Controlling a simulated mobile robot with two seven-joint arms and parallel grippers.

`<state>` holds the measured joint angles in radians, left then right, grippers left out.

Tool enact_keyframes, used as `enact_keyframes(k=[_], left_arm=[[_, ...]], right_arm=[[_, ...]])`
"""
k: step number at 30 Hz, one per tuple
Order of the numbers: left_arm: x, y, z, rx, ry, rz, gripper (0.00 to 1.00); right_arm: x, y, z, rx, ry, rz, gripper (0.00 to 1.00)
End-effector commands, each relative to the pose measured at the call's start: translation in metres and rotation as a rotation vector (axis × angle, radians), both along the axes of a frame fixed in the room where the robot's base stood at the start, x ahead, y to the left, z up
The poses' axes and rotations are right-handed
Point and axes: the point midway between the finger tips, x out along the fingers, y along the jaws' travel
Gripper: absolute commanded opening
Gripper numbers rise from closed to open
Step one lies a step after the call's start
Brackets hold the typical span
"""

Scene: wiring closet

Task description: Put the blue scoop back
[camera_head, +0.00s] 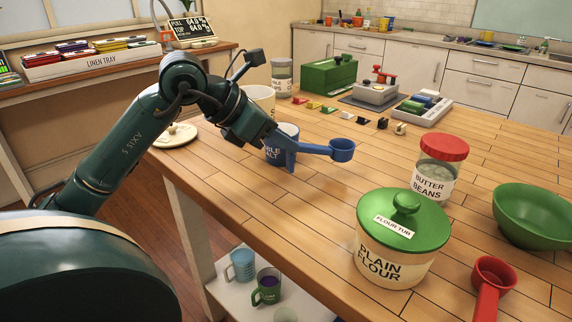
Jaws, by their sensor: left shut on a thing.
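The blue scoop (342,150) is near the middle of the head view, with its round cup pointing right. My left gripper (286,146) comes in from the left and is shut on the scoop's handle. The scoop appears held above the wooden table (300,215), beside a blue-and-white jar (291,130). The jar's label reads in part "BLE" and "ALT", and the gripper and handle cover some of it. How far the scoop is from the jar is hard to tell. My right gripper is not in view.
A flour tub (390,262) with a green lid stands in front. A butter beans jar (437,176), a green bowl (538,212) and a red scoop (491,275) are to the right. A cream canister (259,99) stands behind my gripper. The table's middle is clear.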

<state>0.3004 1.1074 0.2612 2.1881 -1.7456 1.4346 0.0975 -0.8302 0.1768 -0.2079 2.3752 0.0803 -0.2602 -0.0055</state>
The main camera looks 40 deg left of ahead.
Motion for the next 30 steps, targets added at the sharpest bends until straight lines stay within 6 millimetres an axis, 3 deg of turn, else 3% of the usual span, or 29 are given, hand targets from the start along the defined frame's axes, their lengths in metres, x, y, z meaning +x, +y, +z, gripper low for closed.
enact_keyframes(k=[7, 16, 22, 23, 30], left_arm=[[0.000, 0.000, -0.037, -0.002, 0.002, 0.000, 0.00], [0.000, 0.000, -0.040, 0.000, -0.002, 0.002, 0.00], [0.000, 0.000, -0.045, 0.001, -0.001, 0.002, 0.00], [0.000, 0.000, -0.044, 0.001, -0.001, 0.002, 0.21], [0.000, 0.000, -0.043, -0.001, -0.001, 0.001, 0.40]], right_arm=[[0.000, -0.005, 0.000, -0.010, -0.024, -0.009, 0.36], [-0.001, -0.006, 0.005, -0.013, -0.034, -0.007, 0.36], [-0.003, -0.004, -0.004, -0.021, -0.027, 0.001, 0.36], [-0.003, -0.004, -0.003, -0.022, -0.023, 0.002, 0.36], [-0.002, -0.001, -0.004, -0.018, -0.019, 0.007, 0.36]])
